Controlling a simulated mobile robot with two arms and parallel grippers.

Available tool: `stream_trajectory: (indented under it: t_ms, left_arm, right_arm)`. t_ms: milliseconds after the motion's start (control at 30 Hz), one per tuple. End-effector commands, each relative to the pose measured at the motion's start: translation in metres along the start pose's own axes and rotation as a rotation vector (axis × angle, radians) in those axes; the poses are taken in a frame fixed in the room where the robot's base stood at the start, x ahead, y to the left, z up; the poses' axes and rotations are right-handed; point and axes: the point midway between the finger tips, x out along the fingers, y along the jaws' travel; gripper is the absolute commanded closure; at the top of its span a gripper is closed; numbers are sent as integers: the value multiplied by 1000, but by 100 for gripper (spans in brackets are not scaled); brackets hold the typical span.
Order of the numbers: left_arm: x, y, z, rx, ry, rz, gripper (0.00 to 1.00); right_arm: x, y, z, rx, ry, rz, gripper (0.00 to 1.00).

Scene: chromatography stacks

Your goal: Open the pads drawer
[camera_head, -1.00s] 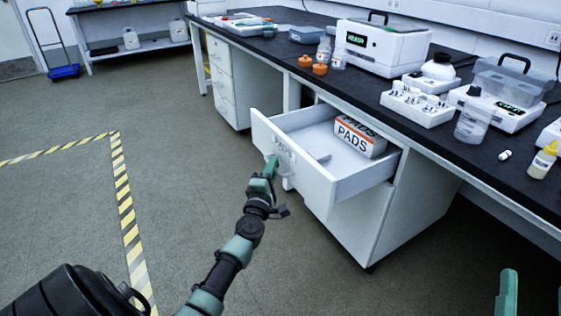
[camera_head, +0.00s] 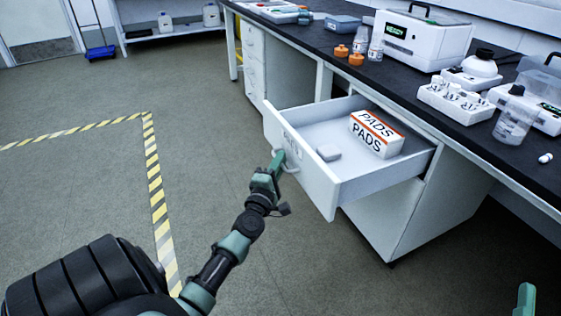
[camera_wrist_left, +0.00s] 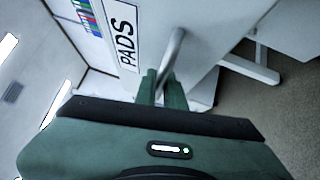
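The white pads drawer (camera_head: 326,200) stands pulled well out of the under-bench cabinet. A white and orange PADS box (camera_head: 378,135) and a small grey block (camera_head: 328,152) lie inside it. My left gripper (camera_head: 277,162) is at the handle on the drawer front. In the left wrist view, my left gripper's fingers (camera_wrist_left: 163,86) are closed around the metal bar handle (camera_wrist_left: 173,55), beside the PADS label (camera_wrist_left: 124,38). Only one green fingertip of my right gripper (camera_head: 525,298) shows at the lower right, away from the drawer and apparently empty.
A closed drawer unit (camera_head: 255,65) stands further back. The floor left of the drawer is clear, with striped tape (camera_head: 155,190).

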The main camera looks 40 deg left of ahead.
Motion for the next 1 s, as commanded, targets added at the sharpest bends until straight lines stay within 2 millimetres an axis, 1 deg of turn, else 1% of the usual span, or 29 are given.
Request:
stream_trajectory:
  t_ms: [367, 467, 633, 800, 900, 1000]
  left_arm:
    - [-2, -1, 0, 1, -1, -2, 82]
    - [-11, -1, 0, 2, -2, -3, 82]
    - [-41, -3, 0, 3, -2, -5, 82]
    - [-66, -2, 0, 2, -2, -5, 82]
    - [-75, -2, 0, 1, -2, -3, 82]
    - [-78, -2, 0, 0, -1, -3, 82]
  right_arm:
    - [0, 0, 0, 0, 2, 0, 40]
    - [0, 0, 0, 0, 1, 0, 40]
    - [0, 0, 1, 1, -5, 0, 40]
    - [0, 0, -3, 1, 16, 0, 40]
    - [0, -1, -5, 2, 28, -1, 40]
    - [-1, -1, -6, 3, 34, -2, 40]
